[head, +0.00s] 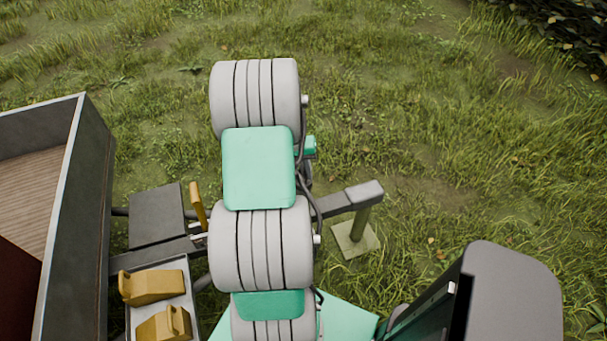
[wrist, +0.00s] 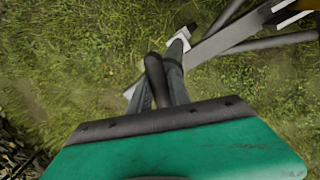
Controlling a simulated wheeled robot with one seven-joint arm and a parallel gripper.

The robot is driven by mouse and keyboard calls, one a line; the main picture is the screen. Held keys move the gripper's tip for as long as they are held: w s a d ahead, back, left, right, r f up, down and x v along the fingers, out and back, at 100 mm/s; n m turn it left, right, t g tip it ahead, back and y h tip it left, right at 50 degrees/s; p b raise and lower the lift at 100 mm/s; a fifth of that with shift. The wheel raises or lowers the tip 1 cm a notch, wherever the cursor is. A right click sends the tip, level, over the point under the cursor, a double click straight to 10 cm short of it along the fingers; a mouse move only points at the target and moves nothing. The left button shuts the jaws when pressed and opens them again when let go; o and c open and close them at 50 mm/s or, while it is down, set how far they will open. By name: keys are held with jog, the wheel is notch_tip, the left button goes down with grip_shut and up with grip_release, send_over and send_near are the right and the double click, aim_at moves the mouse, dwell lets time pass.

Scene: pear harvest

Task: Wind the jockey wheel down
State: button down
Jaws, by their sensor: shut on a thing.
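In the wrist view my gripper (wrist: 160,68) points down over the grass, with its two grey fingers closed on a dark rounded grip (wrist: 154,73), which looks like the crank handle of the jockey wheel. A light grey drawbar (wrist: 222,40) passes below the fingers. In the head view my arm covers the middle, so my gripper, the crank and any wheel are hidden. The drawbar's grey end (head: 363,193) sticks out to the right of my arm. A post on a square plate (head: 352,247) stands under this end; whether the plate touches the ground is unclear.
A trailer with metal sides (head: 72,190) and a wooden floor stands at the left. A yellow lever (head: 197,203) rises by the drawbar. Two yellow chocks (head: 153,286) lie in a grey tray at lower left. Open grass (head: 480,160) lies to the right.

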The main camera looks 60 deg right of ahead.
jog(key=m+b, duration=0.1)
jog(key=m, duration=0.1)
jog(key=m+b, duration=0.1)
jog(key=shift+w+f+m+y, duration=0.1)
jog(key=shift+w+m+y, duration=0.1)
jog(key=shift+m+y, duration=0.15)
jog(key=m+b, duration=0.2)
jog(key=m, duration=0.1)
jog(key=shift+w+d+m+y, duration=0.1)
jog(key=shift+w+m+y, duration=0.05)
jog(key=shift+m+y, duration=0.2)
jog(key=m+b, duration=0.2)
jog(key=m, duration=0.1)
jog(key=shift+w+y+b, duration=0.1)
jog(key=shift+y+b, duration=0.2)
jog(key=shift+w+d+m+b, duration=0.15)
jog(key=shift+m+b, duration=0.7)
jog(key=shift+m, duration=0.55)
jog(key=shift+r, duration=0.2)
jog(key=c, duration=1.2)
grip_release()
jog(key=v, duration=0.7)
jog(key=shift+r, duration=0.3)
